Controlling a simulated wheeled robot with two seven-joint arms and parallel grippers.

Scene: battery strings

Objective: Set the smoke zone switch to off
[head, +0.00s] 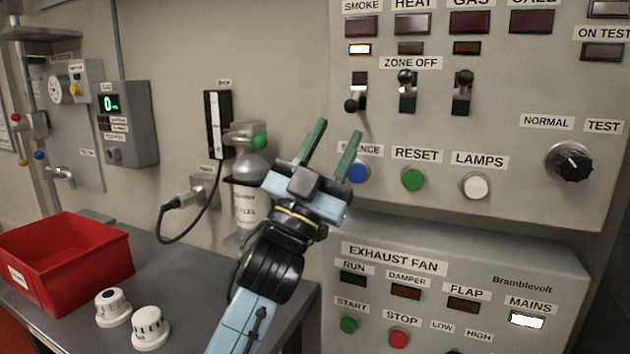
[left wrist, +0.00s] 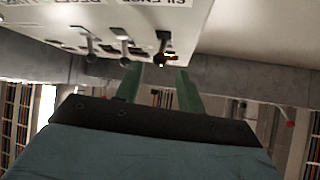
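The smoke zone switch (head: 360,90) is the leftmost of three toggles under the ZONE OFF label on the grey alarm panel. Its round-tipped lever points down, while the other two levers (head: 407,88) (head: 463,88) point up. The lamp (head: 360,49) below the SMOKE window is lit. My left gripper (head: 338,130) is open and empty, its fingers pointing up just below and left of the smoke switch. In the left wrist view the panel looks upside down, and the smoke switch (left wrist: 162,47) appears beyond and between the two open fingertips (left wrist: 158,72). My right gripper is not in view.
The SILENCE button (head: 357,172), partly hidden by my gripper, RESET button (head: 413,180) and LAMPS button (head: 474,186) sit below the switches. A gas cylinder (head: 248,200) stands behind my left arm. A red bin (head: 68,262) and two white knobs are on the bench.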

